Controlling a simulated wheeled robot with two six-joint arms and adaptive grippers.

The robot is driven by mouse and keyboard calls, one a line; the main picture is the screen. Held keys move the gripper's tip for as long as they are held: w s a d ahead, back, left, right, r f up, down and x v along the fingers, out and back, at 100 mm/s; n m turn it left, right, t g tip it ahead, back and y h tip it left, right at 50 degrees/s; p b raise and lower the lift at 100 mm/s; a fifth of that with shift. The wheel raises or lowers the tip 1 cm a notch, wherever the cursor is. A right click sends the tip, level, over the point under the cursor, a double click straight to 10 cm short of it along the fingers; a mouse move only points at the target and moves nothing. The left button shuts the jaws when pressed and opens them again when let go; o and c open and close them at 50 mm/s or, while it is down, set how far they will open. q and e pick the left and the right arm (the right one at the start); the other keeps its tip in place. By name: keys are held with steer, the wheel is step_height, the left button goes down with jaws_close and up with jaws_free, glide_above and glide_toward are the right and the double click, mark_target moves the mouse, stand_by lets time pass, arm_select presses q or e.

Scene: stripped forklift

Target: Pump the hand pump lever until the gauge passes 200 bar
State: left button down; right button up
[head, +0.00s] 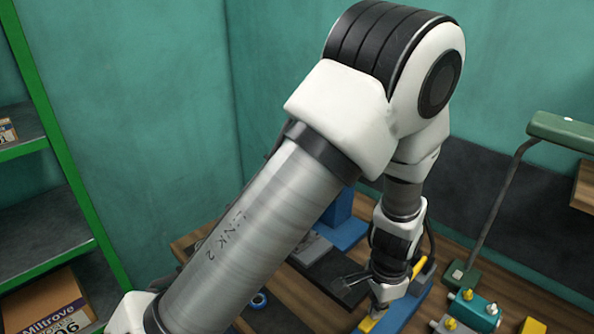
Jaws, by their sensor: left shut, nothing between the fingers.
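My left arm crosses the view from the lower left, and its gripper (378,310) points down at the bench, low and right of centre. It is shut with nothing in it, just over or against a long blue body (403,312) with yellow parts. This may be the hand pump; I cannot tell which part is its lever, or whether the gripper touches it. A yellow piece (424,270) shows just right of the gripper. No gauge face can be made out. My arm hides much of the bench. My right gripper is not in view.
A wooden bench (495,290) carries a dark flat plate (335,278), a teal block with yellow knobs (474,311) and a green lamp (562,130) on the right. A green shelf rack (62,150) with a cardboard box (48,305) stands at left.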

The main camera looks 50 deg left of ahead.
arm_select(q)
step_height(320, 180, down, 4)
steer(key=shift+f+b, duration=0.1)
steer(key=shift+b, duration=1.15)
step_height(320, 180, up, 10)
steer(key=p, duration=0.8)
steer(key=shift+w+f, duration=0.1)
steer(key=shift+f, duration=0.3)
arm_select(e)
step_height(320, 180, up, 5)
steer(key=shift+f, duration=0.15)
arm_select(q)
step_height(320, 180, down, 9)
steer(key=b, duration=0.7)
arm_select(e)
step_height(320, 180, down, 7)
arm_select(q)
steer(key=shift+r+p, duration=0.55)
steer(key=shift+r, duration=0.05)
step_height(320, 180, up, 8)
steer(key=p, duration=0.6)
steer(key=shift+r+p, duration=0.1)
steer(key=shift+p, duration=0.3)
steer(key=shift+f, duration=0.2)
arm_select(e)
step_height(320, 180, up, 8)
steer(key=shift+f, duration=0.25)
